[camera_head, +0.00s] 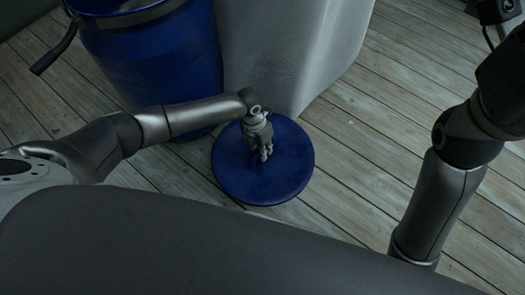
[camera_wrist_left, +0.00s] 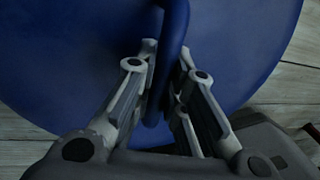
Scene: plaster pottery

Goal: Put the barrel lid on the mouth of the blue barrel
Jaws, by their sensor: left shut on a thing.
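The barrel lid (camera_head: 290,181) is a round, dark blue disc over the plank floor in the middle of the head view. It also fills much of the left wrist view (camera_wrist_left: 70,60). My left gripper (camera_head: 264,154) is above the lid, with its fingers shut on the lid's raised blue handle (camera_wrist_left: 172,30). I cannot tell whether the lid rests on the floor or hangs just above it. The blue barrel (camera_head: 160,60) stands at the upper left, behind my left arm. Its mouth is mostly cut off by the top edge. My right gripper's fingers are out of frame.
A large pale grey block or container (camera_head: 290,50) stands right of the barrel, just behind the lid. A dark band with a lever (camera_head: 56,50) sticks out left from the barrel's top. The plank floor (camera_head: 385,120) is clear to the right, up to my right arm.

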